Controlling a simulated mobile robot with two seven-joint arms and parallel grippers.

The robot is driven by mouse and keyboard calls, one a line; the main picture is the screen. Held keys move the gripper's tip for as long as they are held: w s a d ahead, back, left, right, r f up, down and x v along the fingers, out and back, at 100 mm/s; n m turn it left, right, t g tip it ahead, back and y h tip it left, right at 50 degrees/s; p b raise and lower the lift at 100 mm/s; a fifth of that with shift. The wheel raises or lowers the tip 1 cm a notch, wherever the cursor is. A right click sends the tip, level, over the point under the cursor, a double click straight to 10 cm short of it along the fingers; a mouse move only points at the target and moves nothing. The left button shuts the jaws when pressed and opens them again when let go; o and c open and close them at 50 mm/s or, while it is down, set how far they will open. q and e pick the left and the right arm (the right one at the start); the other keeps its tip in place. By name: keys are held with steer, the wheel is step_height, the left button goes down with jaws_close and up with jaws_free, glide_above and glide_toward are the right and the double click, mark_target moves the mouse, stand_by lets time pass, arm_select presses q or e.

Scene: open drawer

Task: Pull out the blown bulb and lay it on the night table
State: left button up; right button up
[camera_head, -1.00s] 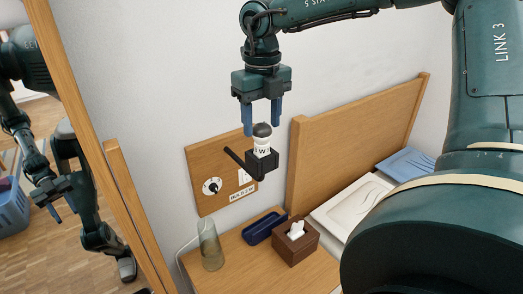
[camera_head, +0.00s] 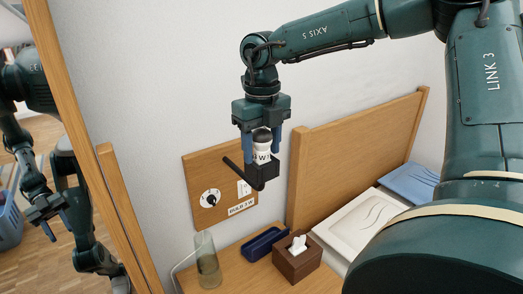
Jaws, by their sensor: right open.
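The bulb (camera_head: 262,150) has a dark top and a white body with black lettering. It stands upright in a black holder (camera_head: 262,176) on an arm from a wooden wall panel. My right gripper (camera_head: 262,154) points down from above, open, with its blue fingers on either side of the bulb; contact cannot be told. The night table (camera_head: 232,276) is light wood and lies below the holder. My left gripper does not show directly.
A clear glass (camera_head: 207,262), a dark blue tray (camera_head: 265,243) and a brown tissue box (camera_head: 297,262) stand on the night table. The wall panel has a dial (camera_head: 210,198). A wooden headboard (camera_head: 355,155) is at right. A wood-framed mirror at left seems to reflect my body.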

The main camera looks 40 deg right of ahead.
mark_target(263, 131)
steer(key=shift+b, duration=0.35)
stand_by(0.7)
jaws_close()
stand_by(0.6)
steer(key=shift+r, duration=0.1)
steer(key=shift+r+p, duration=2)
steer(key=shift+r, duration=0.95)
